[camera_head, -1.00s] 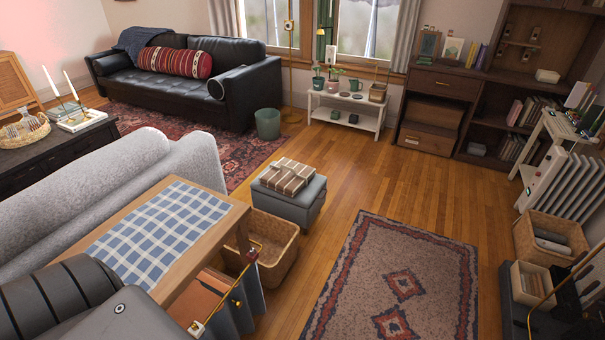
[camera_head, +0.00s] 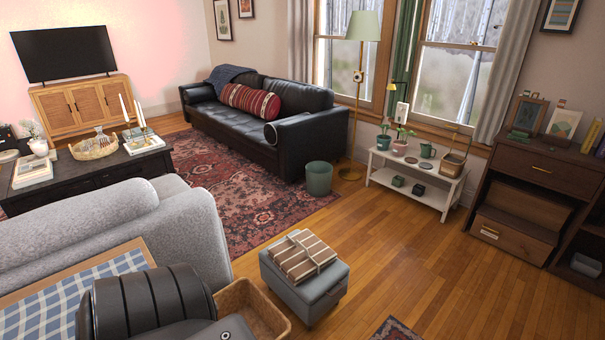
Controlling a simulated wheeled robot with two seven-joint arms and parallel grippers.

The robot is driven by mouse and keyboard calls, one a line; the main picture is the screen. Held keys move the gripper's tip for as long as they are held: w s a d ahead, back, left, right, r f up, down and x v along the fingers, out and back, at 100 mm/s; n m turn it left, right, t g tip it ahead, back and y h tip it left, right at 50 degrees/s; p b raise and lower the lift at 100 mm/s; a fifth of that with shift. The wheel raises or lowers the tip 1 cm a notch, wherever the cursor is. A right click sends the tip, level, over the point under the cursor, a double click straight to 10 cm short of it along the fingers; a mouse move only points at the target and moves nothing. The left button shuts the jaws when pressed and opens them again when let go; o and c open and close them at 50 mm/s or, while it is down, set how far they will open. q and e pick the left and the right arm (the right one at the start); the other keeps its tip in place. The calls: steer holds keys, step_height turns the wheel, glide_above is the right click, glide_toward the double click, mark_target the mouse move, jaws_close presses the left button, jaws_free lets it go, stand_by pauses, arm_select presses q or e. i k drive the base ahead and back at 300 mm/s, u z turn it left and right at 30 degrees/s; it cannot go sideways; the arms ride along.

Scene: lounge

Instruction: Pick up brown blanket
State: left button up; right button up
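The brown blanket (camera_head: 301,252) is folded into a neat block with brown and cream stripes. It lies on top of a small grey ottoman (camera_head: 328,297) in the lower middle of the head view. A pale band or tag shows on its right side. A dark rounded part of my own arm covers the bottom left of the view. Neither of my grippers shows, and nothing touches the blanket.
A wicker basket (camera_head: 262,310) stands left of the ottoman, partly hidden by my arm. A grey sofa (camera_head: 190,215) and a table with a checked cloth (camera_head: 75,300) lie to the left. Wooden floor (camera_head: 420,270) is clear right of the ottoman. A green bin (camera_head: 319,178) stands beyond.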

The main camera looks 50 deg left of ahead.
mark_target(301, 255)
steer(key=u, duration=0.6)
steer(key=i, duration=0.9)
steer(key=u, duration=1.45)
steer(key=i, duration=0.45)
steer(key=u, duration=0.4)
